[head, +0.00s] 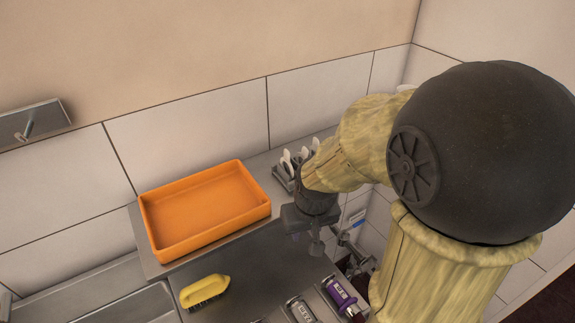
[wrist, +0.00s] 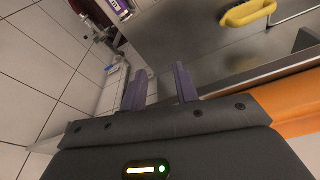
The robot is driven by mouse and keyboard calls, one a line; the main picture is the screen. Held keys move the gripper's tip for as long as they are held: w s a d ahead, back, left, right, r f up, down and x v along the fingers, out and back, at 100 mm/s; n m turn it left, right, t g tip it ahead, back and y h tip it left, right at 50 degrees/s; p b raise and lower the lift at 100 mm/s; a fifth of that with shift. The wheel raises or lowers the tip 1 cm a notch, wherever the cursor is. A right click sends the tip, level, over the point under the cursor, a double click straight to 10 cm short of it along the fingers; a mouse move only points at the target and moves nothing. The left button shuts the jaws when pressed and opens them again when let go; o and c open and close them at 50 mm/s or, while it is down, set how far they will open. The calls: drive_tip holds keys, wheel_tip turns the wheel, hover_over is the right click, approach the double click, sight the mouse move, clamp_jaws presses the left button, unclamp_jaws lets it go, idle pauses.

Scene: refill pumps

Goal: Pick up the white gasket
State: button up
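I cannot make out a white gasket in either view. My gripper (head: 316,246) hangs over the right part of the metal counter in the head view, to the right of the orange tray. In the wrist view its two purple fingers (wrist: 160,86) stand apart with nothing seen between them, so it is open and empty. My arm covers the right side of the head view and may hide part of the counter behind it.
An orange tray (head: 151,226) sits on the counter (head: 255,270). A yellow brush (head: 205,288) lies in front of it. A purple-labelled device (head: 341,294) and a grey one (head: 301,310) are at the front. A grey holder (head: 283,178) with white-handled items stands by the wall.

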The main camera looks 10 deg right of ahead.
drive_tip(key=w+a+r+n+g, duration=0.1)
drive_tip(key=w+r+n, duration=0.1)
drive_tip(key=w+r, duration=1.05)
wheel_tip(320, 180, up, 11)
drive_tip(key=n+g+b, duration=0.1)
hover_over(287, 159)
drive_tip(key=shift+w+f, duration=0.15)
drive_tip(key=shift+w, duration=0.3)
drive_tip(key=shift+f, duration=0.1)
wheel_tip(287, 159, down, 12)
drive_tip(key=shift+f+p, duration=0.1)
drive_tip(key=shift+p, duration=0.2)
drive_tip(key=shift+s+f+p, duration=0.15)
drive_tip(key=shift+f+p, duration=0.8)
drive_tip(key=shift+f, duration=1.6)
